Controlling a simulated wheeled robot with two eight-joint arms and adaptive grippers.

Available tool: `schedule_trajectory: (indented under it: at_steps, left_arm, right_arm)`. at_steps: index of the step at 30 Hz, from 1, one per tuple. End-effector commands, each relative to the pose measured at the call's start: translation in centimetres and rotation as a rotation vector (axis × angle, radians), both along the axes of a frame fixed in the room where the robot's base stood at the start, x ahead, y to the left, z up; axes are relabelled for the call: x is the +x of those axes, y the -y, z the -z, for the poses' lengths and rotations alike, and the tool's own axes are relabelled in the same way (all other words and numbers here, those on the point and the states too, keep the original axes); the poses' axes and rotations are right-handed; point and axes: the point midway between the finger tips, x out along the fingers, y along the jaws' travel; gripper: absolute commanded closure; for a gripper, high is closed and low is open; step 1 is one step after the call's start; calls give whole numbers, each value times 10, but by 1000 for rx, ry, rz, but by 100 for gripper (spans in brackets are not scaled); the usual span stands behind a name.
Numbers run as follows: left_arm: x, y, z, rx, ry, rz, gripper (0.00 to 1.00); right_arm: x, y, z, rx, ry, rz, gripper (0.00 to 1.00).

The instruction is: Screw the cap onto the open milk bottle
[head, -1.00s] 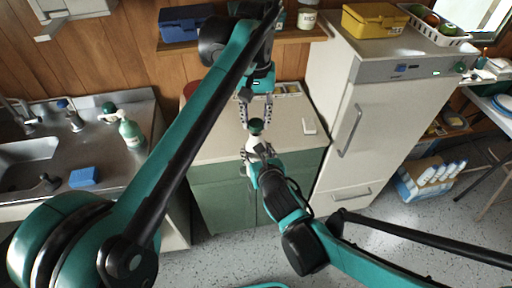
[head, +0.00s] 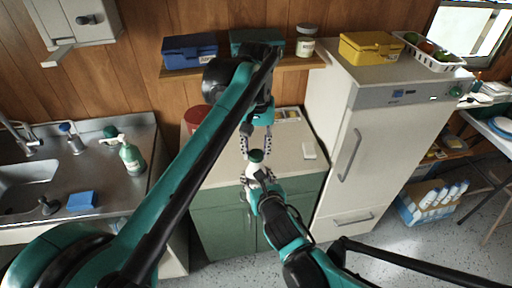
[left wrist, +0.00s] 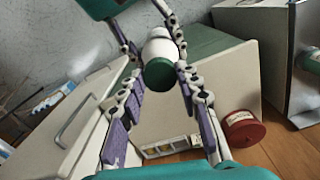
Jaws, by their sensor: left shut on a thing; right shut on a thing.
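A white milk bottle (head: 255,168) is upright in the head view, above the front of the counter. My right gripper (head: 258,176) is shut around it from below and in front. A dark green cap (head: 257,156) sits at the top of the bottle. My left gripper (head: 256,150) reaches down from above with its fingertips on both sides of the cap. In the left wrist view the cap (left wrist: 159,74) lies between the left fingertips, with the white bottle (left wrist: 160,48) right behind it. The cap hides the bottle's mouth, so the threads cannot be seen.
A fridge (head: 375,140) stands right. The sink top at left holds a green spray bottle (head: 131,156) and a blue sponge (head: 81,200).

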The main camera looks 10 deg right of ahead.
Motion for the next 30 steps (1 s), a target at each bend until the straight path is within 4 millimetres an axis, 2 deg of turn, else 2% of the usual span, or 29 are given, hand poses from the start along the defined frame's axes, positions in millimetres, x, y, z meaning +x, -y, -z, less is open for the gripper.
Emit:
schedule_trajectory:
  at_steps: [30]
  left_arm:
    - [0, 0, 11, 0, 0, 14, 75]
  right_arm:
    - [0, 0, 0, 0, 1, 0, 100]
